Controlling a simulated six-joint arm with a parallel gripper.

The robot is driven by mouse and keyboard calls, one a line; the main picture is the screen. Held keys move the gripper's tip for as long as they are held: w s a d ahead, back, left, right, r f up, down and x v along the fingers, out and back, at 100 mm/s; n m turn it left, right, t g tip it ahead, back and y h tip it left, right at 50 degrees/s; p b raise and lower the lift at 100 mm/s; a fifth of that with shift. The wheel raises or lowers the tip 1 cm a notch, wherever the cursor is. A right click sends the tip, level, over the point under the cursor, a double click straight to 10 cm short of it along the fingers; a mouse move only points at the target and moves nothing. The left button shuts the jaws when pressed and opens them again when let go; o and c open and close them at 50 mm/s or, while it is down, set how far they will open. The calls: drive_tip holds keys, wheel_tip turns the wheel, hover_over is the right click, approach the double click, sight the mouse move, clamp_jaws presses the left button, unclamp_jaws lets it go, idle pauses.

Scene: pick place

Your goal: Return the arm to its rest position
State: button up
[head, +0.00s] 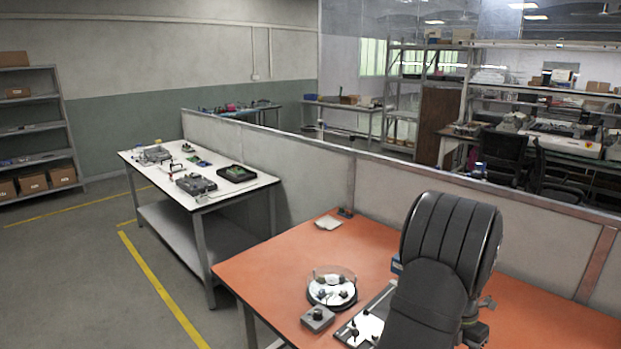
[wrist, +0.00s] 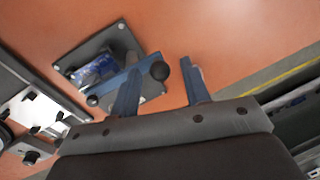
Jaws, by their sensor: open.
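A black ball knob (wrist: 160,71) shows beside that finger. I cannot tell how far the fingers are above the table. In the head view my dark arm stands over the right part of the orange table (head: 540,320), and the gripper's fingers are hidden or too small to make out.
On the orange table are a round dish with a clear cover (head: 333,289), a grey box with a knob (head: 318,319) and a plate with white parts (head: 368,326). A low partition (head: 380,183) runs behind it. A white-topped bench (head: 150,170) stands left. The table's left front is clear.

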idle(0.3)
wheel_tip(320, 180, up, 17)
drive_tip(key=w+a, duration=0.2)
drive_tip(key=w, duration=0.1)
drive_tip(key=s+f, duration=0.1)
drive_tip(key=f, duration=0.4)
drive_tip(key=s+d+f, duration=0.1)
drive_tip(key=f, duration=0.5)
drive_tip(key=s+d+f, duration=0.1)
drive_tip(key=f, duration=0.4)
drive_tip(key=shift+f, duration=0.3)
drive_tip(key=shift+f+m, duration=0.3)
drive_tip(key=m, duration=0.2)
drive_tip(key=a+m, duration=0.1)
drive_tip(key=shift+s+r+m+y, duration=0.1)
drive_tip(key=shift+s+m+y, duration=0.2)
drive_tip(key=shift+w+a+m+y, duration=0.1)
drive_tip(key=shift+a+m+y, duration=0.35)
drive_tip(key=shift+m, duration=1.55)
drive_tip(key=shift+s+a+m+y, duration=0.1)
drive_tip(key=shift+a+m+y, duration=0.35)
drive_tip(key=shift+m, duration=1.55)
drive_tip(key=shift+w+a+m+y, duration=0.15)
drive_tip(key=shift+a+m, duration=0.5)
drive_tip(key=shift+m, duration=1.35)
